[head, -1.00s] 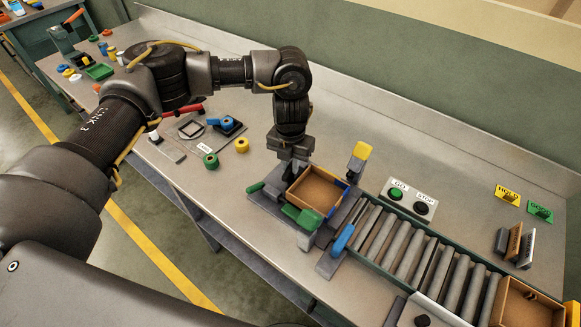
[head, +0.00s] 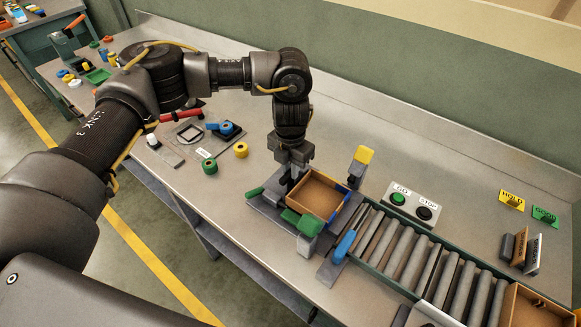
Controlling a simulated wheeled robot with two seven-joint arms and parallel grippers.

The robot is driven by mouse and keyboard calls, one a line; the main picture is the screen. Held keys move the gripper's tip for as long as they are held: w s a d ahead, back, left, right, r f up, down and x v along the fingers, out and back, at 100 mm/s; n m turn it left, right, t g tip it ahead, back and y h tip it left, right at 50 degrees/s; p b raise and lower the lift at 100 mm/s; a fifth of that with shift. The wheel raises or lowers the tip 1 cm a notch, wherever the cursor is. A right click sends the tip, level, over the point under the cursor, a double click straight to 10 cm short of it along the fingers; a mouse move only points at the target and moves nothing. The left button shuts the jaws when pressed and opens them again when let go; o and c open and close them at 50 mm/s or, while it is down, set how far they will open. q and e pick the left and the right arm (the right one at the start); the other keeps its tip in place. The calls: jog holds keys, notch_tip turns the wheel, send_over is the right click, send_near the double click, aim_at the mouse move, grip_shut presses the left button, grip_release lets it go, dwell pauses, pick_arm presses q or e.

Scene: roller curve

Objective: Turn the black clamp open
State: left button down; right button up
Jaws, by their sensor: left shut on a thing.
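My left gripper (head: 291,174) points down at the back left corner of a clamping fixture (head: 266,208). It is shut on a dark piece there, which I take to be the black clamp (head: 287,182). The fingers and wrist hide most of this clamp, so its angle is not clear. An open brown box (head: 318,196) sits in the fixture, just right of the gripper. A green clamp (head: 304,222), a blue-handled clamp (head: 344,245) and a yellow-topped clamp (head: 363,155) stand around the box. My right gripper is not in view.
A roller conveyor (head: 408,262) runs from the fixture to the lower right, with another brown box (head: 528,310) there. A GO/STOP button box (head: 411,206) stands behind it. Tape rolls (head: 241,150) lie left of the gripper. The table behind the fixture is clear.

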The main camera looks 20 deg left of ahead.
pick_arm(q)
jog(key=c, duration=1.4)
grip_release()
jog(key=shift+o, duration=0.2)
notch_tip(320, 180, up, 11)
jog(key=b, duration=0.2)
